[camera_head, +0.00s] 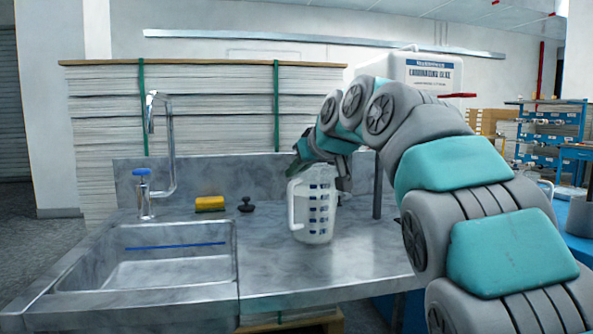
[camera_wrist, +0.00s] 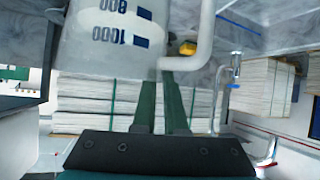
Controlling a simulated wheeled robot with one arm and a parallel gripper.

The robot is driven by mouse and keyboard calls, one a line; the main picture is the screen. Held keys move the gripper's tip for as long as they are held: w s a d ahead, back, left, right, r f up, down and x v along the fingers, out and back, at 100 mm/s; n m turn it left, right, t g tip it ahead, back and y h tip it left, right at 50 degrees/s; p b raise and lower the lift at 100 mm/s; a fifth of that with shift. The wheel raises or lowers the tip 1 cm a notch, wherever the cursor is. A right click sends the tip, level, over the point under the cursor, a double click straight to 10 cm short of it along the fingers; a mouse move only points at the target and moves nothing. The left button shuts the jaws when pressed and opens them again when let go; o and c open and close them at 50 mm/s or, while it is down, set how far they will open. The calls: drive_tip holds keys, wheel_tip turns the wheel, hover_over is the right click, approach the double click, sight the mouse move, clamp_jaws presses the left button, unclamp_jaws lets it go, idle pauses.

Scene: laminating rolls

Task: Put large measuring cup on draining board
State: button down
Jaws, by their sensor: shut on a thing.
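The large measuring cup (camera_head: 322,212) is whitish and translucent with dark blue markings and a handle on its left. It is upright over the draining board (camera_head: 280,270), the flat steel area right of the sink. I cannot tell whether its base touches the board. In the wrist view the cup (camera_wrist: 90,50) fills the upper left, with upside-down numbers. The green fingers (camera_wrist: 165,80) reach to the cup's edge near the handle.
A sink basin (camera_head: 150,268) with a tap (camera_head: 165,150) lies on the left. A yellow sponge (camera_head: 209,204) and a black plug (camera_head: 246,206) lie behind it. A dark post (camera_head: 377,190) stands close right of the cup. The board's front is clear.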

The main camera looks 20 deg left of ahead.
drive_tip(key=c, duration=1)
unclamp_jaws()
drive_tip(key=shift+o, duration=0.2)
drive_tip(key=shift+r, duration=0.15)
drive_tip(key=b+v, duration=0.1)
drive_tip(key=v, duration=1.1)
drive_tip(key=s+d+f+m+g+h, duration=0.2)
drive_tip(key=s+d+f+m+h, duration=0.15)
drive_tip(key=d+f, duration=0.7)
drive_tip(key=s+d+f+m+g+h, duration=0.1)
drive_tip(key=s+d+f+m+h, duration=0.2)
drive_tip(key=d+f, duration=0.7)
drive_tip(key=s+d+f+m+g+h, duration=0.1)
drive_tip(key=s+d+f+g, duration=0.2)
drive_tip(key=s+f, duration=1)
drive_tip(key=s+d+f+m+g+h, duration=0.1)
drive_tip(key=s+d+f+m+g, duration=0.1)
drive_tip(key=s+d+f, duration=0.5)
drive_tip(key=s+f+g, duration=0.1)
drive_tip(key=s+f, duration=0.5)
drive_tip(key=s, duration=0.3)
drive_tip(key=shift+d+f+g, duration=0.3)
drive_tip(key=shift+f+g, duration=0.1)
drive_tip(key=shift+s+m, duration=0.1)
drive_tip(key=shift+m, duration=0.15)
